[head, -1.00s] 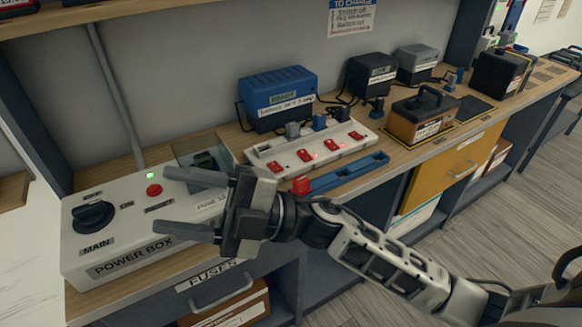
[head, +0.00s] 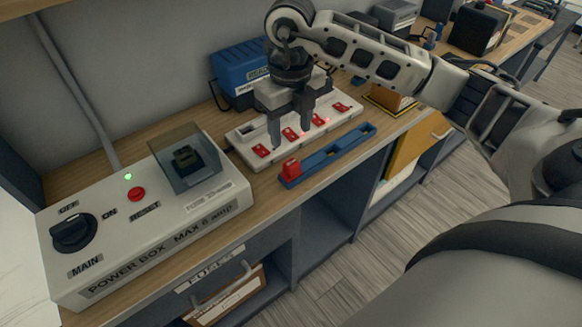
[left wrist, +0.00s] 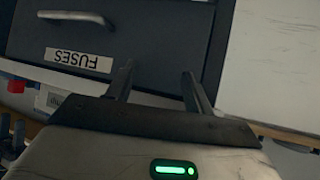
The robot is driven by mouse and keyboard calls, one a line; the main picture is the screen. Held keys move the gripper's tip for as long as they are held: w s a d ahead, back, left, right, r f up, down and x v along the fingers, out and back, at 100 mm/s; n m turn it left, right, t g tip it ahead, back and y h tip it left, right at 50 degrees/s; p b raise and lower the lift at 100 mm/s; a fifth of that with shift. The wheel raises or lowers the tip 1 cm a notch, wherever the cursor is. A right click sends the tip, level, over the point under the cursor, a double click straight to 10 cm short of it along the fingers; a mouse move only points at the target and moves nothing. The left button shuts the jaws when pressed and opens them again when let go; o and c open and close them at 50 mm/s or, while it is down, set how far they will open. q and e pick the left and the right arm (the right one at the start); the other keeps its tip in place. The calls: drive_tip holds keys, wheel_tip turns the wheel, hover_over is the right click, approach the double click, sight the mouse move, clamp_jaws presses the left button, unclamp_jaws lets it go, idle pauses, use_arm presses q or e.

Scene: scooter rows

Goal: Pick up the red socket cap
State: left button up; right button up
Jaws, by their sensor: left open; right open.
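The red socket cap (head: 291,168) stands in the left end of a narrow blue tray (head: 330,155) at the front edge of the bench. My right gripper (head: 290,135) points down, open and empty, over the white power strip (head: 256,134), behind and above the cap and apart from it. A small red thing (left wrist: 17,86), perhaps the cap, shows at the left edge of the left wrist view. My left gripper (left wrist: 157,84) is open and empty before the drawer labelled FUSES (left wrist: 120,30); it is not in the head view.
The power box (head: 150,225), with a main knob, a red reset button and a clear cover, fills the bench's left. A blue charger (head: 240,70) stands behind the strip. The strip has several red switches. An open shelf lies under the bench.

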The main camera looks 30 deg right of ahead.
hover_over(292, 163)
drive_tip(key=f, duration=0.4)
drive_tip(key=shift+w+f, duration=0.1)
drive_tip(key=shift+w, duration=0.1)
wheel_tip(292, 163, down, 5)
drive_tip(key=shift+s+f+p, duration=0.1)
drive_tip(key=shift+s+p, duration=0.05)
drive_tip(key=shift+p, duration=0.5)
drive_tip(key=c, duration=1.1)
